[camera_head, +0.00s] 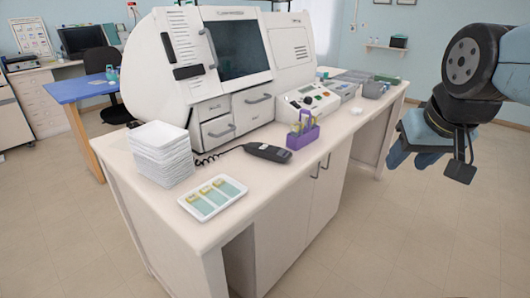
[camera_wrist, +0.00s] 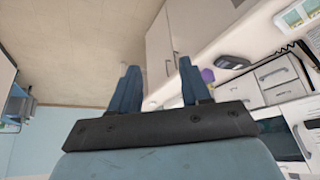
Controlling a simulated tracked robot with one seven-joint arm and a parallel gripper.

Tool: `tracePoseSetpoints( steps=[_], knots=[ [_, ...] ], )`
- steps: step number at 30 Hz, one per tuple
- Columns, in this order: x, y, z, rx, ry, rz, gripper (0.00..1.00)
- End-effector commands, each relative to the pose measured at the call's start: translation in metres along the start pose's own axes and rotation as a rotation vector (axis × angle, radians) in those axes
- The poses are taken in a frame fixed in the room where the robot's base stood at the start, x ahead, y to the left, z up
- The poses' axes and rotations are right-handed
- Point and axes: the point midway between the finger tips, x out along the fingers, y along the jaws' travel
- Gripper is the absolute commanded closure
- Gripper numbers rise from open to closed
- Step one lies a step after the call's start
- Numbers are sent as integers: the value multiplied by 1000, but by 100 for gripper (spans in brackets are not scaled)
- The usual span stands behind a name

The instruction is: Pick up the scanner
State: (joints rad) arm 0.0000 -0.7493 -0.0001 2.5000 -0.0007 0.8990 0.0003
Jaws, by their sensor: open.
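The scanner (camera_head: 267,152) is a dark handheld device lying on the white bench, with a coiled black cord running left from it. It also shows as a dark shape in the wrist view (camera_wrist: 233,62), right of my fingers. My gripper (camera_head: 413,152) hangs in the air off the right side of the bench, well apart from the scanner. In the wrist view its two blue fingers (camera_wrist: 158,65) are spread with nothing between them.
A purple slide holder (camera_head: 302,136) stands just right of the scanner. A white tray with slides (camera_head: 213,213) and a stack of white trays (camera_head: 160,155) are to its left. A large white machine (camera_head: 225,70) stands behind. The floor beside the bench is clear.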

Motion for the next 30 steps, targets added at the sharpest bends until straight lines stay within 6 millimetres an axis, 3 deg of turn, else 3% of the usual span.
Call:
tracePoseSetpoints(
  steps=[5, 8, 13, 17, 24, 30],
  knots=[
    [9, 14, -20, -10, 36, 41, 35],
    [22, 31, -48, -34, 93, 98, 26],
    [53, 51, -112, -123, 233, 184, 10],
    [79, 55, -157, -217, 339, 205, 8],
    [134, 36, -221, -420, 509, 120, 8],
    [187, 0, -243, -577, 603, -71, 8]
  ],
)
